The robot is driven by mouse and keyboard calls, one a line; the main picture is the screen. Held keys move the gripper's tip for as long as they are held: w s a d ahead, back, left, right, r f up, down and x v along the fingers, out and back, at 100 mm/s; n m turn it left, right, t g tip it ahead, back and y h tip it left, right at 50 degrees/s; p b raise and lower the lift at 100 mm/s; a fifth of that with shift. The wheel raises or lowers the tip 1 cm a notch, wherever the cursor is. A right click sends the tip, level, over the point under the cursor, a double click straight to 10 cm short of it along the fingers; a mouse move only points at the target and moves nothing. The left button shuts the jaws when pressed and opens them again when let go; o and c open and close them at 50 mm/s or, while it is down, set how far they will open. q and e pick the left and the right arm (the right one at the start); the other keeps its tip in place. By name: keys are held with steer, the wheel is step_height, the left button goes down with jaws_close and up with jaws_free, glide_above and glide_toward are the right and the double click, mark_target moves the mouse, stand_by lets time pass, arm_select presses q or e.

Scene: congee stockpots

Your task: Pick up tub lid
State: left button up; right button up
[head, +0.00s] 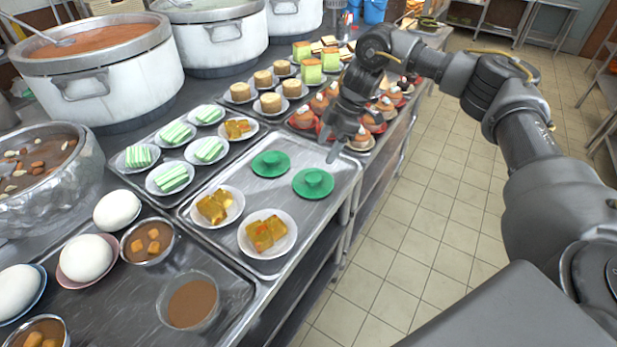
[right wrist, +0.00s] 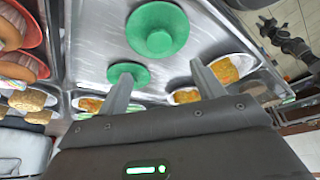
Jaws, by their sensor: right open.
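Two green lids with a raised round centre lie on a metal tray (head: 237,258). The nearer lid (head: 313,183) is at the tray's right side and the other lid (head: 270,163) is to its left. Both show in the right wrist view, one large lid (right wrist: 157,28) and one smaller lid (right wrist: 127,72) partly behind a finger. My right gripper (head: 327,146) is open and empty, above the tray's far right edge, pointing down. It is apart from both lids. Its fingers (right wrist: 162,73) also show in the right wrist view. My left gripper is not in view.
Plates of orange-yellow cake (head: 266,232) share the tray. Another tray with striped green-white pieces (head: 173,177) lies to the left. Cupcakes (head: 318,104) stand close behind my right gripper. Large pots (head: 95,80) line the back left. Open floor (head: 400,240) lies right of the counter.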

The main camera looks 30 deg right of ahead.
mark_target(313, 177)
steer(key=x, duration=0.4)
steer(key=shift+s+f+p, duration=0.15)
steer(key=shift+f+p, duration=0.15)
steer(key=shift+a+f, duration=0.1)
steer(key=shift+f, duration=0.25)
steer(key=shift+a+f, duration=0.15)
steer(key=shift+f, duration=0.15)
steer(key=p+x, duration=0.1)
steer(key=x, duration=0.2)
steer(key=shift+w+f, duration=0.2)
steer(key=shift+f, duration=0.45)
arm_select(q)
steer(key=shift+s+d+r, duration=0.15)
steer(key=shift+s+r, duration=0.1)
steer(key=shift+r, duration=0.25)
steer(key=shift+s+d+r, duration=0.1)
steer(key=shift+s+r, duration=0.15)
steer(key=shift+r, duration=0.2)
arm_select(e)
steer(key=shift+c, duration=0.2)
